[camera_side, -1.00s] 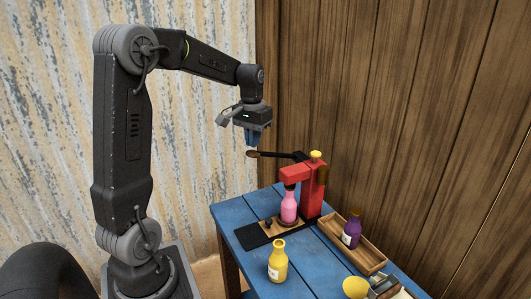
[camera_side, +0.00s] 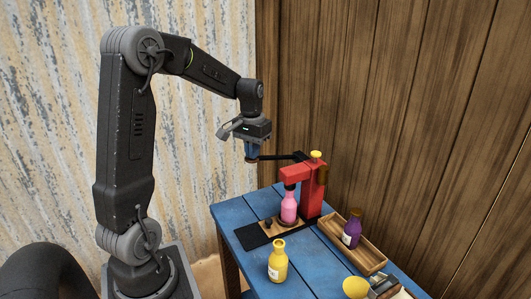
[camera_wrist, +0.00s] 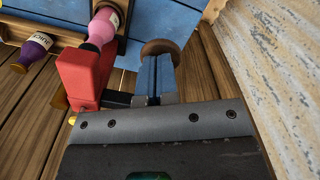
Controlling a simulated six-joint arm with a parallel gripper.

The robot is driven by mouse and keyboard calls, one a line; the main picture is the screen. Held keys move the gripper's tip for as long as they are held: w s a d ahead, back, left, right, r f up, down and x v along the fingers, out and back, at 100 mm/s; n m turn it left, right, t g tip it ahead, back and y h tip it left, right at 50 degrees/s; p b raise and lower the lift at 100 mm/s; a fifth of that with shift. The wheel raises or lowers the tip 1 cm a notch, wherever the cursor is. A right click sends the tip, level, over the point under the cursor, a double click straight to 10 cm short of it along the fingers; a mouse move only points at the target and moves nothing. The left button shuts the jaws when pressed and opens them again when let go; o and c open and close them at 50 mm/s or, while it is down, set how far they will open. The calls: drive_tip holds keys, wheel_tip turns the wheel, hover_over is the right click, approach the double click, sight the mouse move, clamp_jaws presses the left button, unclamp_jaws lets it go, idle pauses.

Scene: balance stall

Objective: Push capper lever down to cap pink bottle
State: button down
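The red capper (camera_side: 310,186) stands on the blue table, with a black lever (camera_side: 279,157) reaching out to the left, roughly level. The lever's round brown knob (camera_wrist: 160,47) shows past my fingertips in the wrist view. The pink bottle (camera_side: 288,207) stands upright under the capper's head; it also shows in the wrist view (camera_wrist: 103,25). My gripper (camera_side: 252,157) has its blue fingers shut together with nothing between them, at the lever's knob end. In the side view the fingers mostly hide the knob. I cannot tell whether they touch it.
A yellow bottle (camera_side: 278,262) stands at the table's front. A purple bottle (camera_side: 352,230) stands in a wooden tray (camera_side: 370,262) to the right. A yellow round item (camera_side: 356,287) is near the front edge. A plank wall rises behind.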

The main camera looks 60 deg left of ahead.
sight(251, 162)
drive_tip(key=shift+s+f, duration=0.15)
drive_tip(key=shift+f, duration=0.8)
drive_tip(key=shift+s+f, duration=0.1)
drive_tip(key=shift+f, duration=0.8)
drive_tip(key=shift+r, duration=0.1)
drive_tip(key=shift+w+r, duration=0.15)
drive_tip(key=shift+r, duration=1.7)
drive_tip(key=shift+w+r, duration=0.15)
drive_tip(key=shift+r, duration=1.65)
